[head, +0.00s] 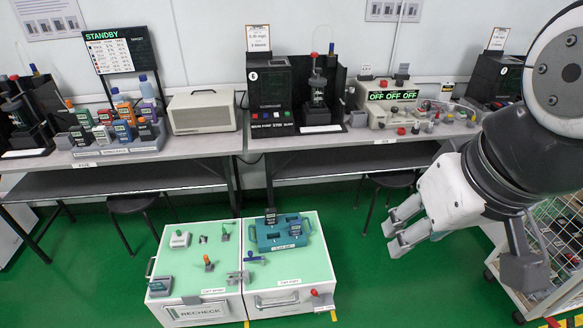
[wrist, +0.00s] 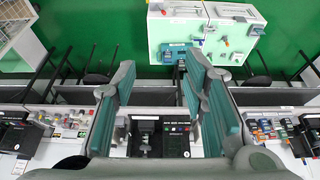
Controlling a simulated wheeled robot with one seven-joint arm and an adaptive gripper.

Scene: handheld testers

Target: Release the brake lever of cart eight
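Cart eight (head: 303,262) is the right one of two joined white carts with pale green tops, and its label on the front edge is small. A small lever with a red knob (head: 314,292) sits at its front right corner above a white tag; this looks like the brake lever, but its exact setting is too small to tell. In the wrist view the cart (wrist: 176,27) is at the top, with a tiny red spot (wrist: 154,6) at its corner. My gripper (head: 391,233) is open and empty, up to the right of the carts and well apart from them.
A teal tray (head: 262,240) with dark testers stands on cart eight. The left cart (head: 190,260) carries small levers and a RECHECK panel (head: 201,311). Benches with instruments (head: 205,147) line the wall. A wire-sided trolley (head: 560,240) stands at right. Green floor is clear between.

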